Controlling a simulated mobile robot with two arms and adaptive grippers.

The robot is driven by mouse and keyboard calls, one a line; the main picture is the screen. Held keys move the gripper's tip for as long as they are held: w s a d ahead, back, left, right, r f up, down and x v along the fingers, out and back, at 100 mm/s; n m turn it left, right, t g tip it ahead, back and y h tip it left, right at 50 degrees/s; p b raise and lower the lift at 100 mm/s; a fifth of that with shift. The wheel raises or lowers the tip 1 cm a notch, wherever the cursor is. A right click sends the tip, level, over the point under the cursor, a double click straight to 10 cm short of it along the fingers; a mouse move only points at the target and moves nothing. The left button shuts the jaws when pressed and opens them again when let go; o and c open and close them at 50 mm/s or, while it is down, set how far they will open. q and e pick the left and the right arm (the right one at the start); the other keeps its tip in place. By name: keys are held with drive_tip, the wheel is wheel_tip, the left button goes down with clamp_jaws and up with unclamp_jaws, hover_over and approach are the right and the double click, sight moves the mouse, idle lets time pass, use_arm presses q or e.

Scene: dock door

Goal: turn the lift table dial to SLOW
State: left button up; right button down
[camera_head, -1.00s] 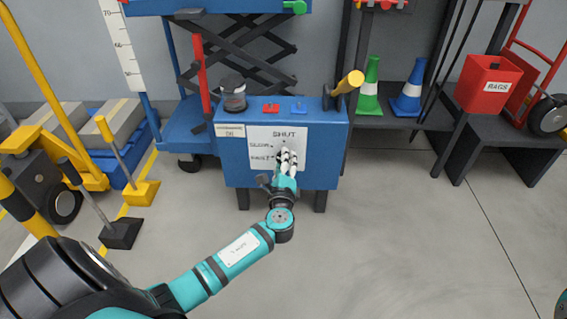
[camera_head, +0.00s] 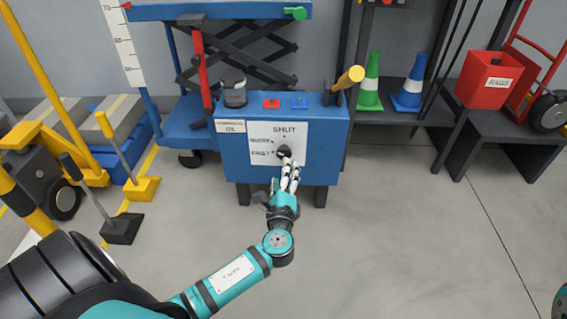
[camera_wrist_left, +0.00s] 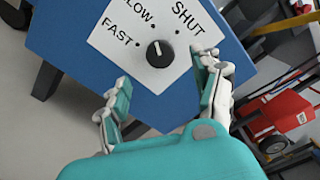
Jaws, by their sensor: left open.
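The dial (camera_head: 284,151) is a black round knob on a white label plate (camera_head: 262,150) on the front of the blue lift table box (camera_head: 235,168). In the left wrist view, the dial (camera_wrist_left: 160,54) has a white pointer line aimed at the dot by SLOW, between the FAST and SHUT dots. The S of SLOW is cut off by the frame edge there. My left gripper (camera_head: 284,178) is open and empty in front of the box, just below the dial. In the left wrist view, its fingers (camera_wrist_left: 163,75) are spread apart with the dial beyond them, clear of it.
Green and blue cones (camera_head: 370,85) stand on the shelf at right. The floor in front is clear.

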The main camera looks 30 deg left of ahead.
use_arm(q)
drive_tip(key=v, duration=0.5)
idle(0.4)
